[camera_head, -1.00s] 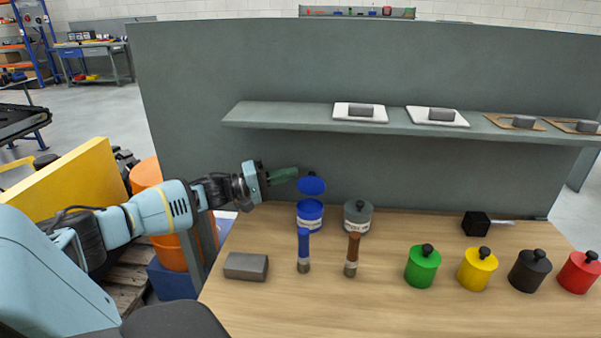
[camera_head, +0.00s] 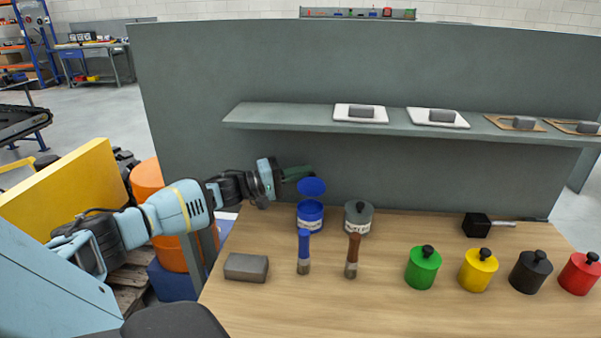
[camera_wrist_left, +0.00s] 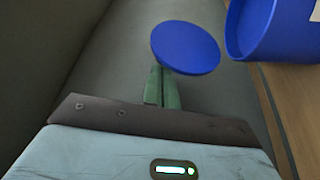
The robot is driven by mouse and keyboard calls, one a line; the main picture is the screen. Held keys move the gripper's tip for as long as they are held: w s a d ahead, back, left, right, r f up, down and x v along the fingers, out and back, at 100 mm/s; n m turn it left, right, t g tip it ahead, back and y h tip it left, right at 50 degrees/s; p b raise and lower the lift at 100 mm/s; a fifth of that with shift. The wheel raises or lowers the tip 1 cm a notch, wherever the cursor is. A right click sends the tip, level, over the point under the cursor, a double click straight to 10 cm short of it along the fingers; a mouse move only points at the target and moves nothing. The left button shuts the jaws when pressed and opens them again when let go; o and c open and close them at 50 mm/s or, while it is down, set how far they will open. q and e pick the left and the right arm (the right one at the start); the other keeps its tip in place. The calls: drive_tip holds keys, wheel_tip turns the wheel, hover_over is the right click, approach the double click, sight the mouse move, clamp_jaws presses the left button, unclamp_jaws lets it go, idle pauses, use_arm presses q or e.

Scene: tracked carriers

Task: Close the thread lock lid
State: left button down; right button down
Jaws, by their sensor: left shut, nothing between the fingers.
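The open blue pot (camera_head: 310,212) stands on the bench near the back panel, with a white label too small to read. Its round blue lid (camera_head: 312,187) is tilted up above the pot's back edge, its flat face toward the head camera. In the left wrist view the lid (camera_wrist_left: 186,47) hangs beside the pot (camera_wrist_left: 275,30). My left gripper (camera_head: 304,172) is shut and empty, its green fingers at the upper left of the lid, partly behind it. In the left wrist view the fingertips (camera_wrist_left: 162,88) overlap the lid's edge; I cannot tell whether they touch.
A grey lidded pot (camera_head: 358,217) stands right of the blue pot. A blue-handled brush (camera_head: 304,250) and a brown-handled brush (camera_head: 353,255) stand in front. A grey block (camera_head: 246,267) lies left. The shelf (camera_head: 290,117) overhangs the back. Green, yellow, black and red pots stand at right.

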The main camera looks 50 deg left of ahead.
use_arm(q)
drive_tip(key=shift+s+d+r+m, duration=0.1)
drive_tip(key=shift+s+d+m, duration=0.1)
drive_tip(key=shift+m, duration=0.3)
use_arm(e)
drive_tip(key=shift+w+r, duration=0.1)
drive_tip(key=shift+w, duration=0.35)
